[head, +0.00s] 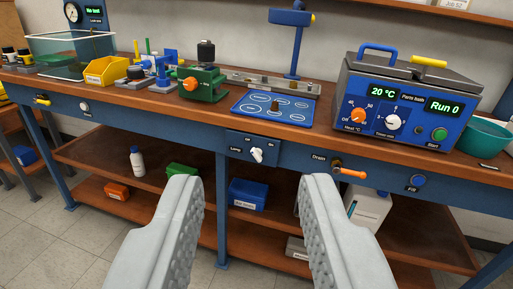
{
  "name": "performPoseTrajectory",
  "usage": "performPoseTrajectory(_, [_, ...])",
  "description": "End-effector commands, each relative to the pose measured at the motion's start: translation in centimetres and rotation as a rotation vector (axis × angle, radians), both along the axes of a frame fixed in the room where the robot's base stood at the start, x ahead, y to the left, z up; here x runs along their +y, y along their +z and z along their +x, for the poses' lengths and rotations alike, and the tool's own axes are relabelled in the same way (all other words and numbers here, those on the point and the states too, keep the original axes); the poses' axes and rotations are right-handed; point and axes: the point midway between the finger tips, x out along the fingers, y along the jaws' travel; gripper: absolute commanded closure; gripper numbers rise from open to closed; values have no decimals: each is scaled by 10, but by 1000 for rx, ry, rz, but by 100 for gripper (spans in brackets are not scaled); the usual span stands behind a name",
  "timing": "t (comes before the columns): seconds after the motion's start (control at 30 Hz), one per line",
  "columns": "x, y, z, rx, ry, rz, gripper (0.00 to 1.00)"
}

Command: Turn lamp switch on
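The lamp switch (257,155) is a white knob on a blue panel on the bench's front rail. The panel reads "Lamp" at its left, with "Off" and "On" above the knob. The knob is tilted, but I cannot tell which mark it points to. A blue lamp (290,18) on a post stands at the back of the bench above the switch; I see no clear glow under its head. My gripper (250,185) is open and empty in the foreground, its two grey fingers wide apart. The switch appears between and just above the fingertips, apart from them.
A blue mat (275,107) and green vise (203,84) are on the bench. Shelves with boxes lie below.

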Motion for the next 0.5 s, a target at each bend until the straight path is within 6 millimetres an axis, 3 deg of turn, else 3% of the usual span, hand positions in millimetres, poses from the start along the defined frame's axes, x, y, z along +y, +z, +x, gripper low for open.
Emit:
performPoseTrajectory(0.1, [4,-13,34,-1,2,-29,66])
performPoseTrajectory(0.5, [14,-65,136,-17,-27,-142,66])
